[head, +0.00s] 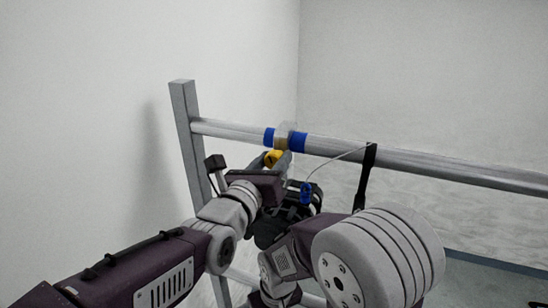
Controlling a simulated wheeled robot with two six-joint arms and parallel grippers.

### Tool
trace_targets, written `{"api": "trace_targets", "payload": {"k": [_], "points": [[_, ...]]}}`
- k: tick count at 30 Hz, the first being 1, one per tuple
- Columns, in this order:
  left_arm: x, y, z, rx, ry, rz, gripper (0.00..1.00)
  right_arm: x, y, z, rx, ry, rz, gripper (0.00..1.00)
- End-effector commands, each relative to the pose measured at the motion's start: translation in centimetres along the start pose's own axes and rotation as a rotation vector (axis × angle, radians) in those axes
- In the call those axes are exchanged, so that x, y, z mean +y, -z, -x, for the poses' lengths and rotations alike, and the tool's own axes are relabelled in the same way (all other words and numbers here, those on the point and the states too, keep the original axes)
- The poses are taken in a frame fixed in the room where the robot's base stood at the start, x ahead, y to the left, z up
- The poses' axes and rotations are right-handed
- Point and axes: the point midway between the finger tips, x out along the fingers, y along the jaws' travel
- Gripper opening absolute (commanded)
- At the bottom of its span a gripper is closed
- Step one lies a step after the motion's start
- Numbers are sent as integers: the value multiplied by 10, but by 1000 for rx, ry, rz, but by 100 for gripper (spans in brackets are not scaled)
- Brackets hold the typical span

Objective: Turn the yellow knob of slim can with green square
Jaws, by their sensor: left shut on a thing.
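The yellow knob (273,157) shows just below the metal rail, beside a clamp between two blue bands. My left gripper (276,161) reaches up to it from the lower left, and its grey fingers are shut on the knob. A dark lamp body (301,203), partly hidden behind my arms, hangs below the rail to the right of the knob. It has a blue part with a thin cable. No green square is visible, so I cannot confirm which can this is. My right gripper is not in view.
The metal rail (440,167) runs from an upright post (184,125) at the left toward the right edge. A black strap (366,178) hangs from the rail, with a thin cable leading to it. Pale walls stand behind and to the left. My arm links crowd the lower middle.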

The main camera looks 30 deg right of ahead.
Motion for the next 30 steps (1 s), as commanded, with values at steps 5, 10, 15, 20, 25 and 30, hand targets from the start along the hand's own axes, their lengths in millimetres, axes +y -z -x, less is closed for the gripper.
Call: {"api": "trace_targets", "payload": {"k": [5, 10, 15, 20, 25, 30], "points": [[0, -3, 0, -6, 2, -19, 0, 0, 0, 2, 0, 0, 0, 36], [0, -3, 0, -7, 2, -23, 0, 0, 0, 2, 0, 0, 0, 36], [0, -3, 0, -8, 2, -22, 0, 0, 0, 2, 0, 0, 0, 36], [0, -3, 0, -6, 2, -22, 59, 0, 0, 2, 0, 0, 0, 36], [0, -2, 0, -4, 2, -21, 59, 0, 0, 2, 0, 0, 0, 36], [0, -1, 6, -3, 2, -21, 59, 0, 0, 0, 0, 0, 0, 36]]}}
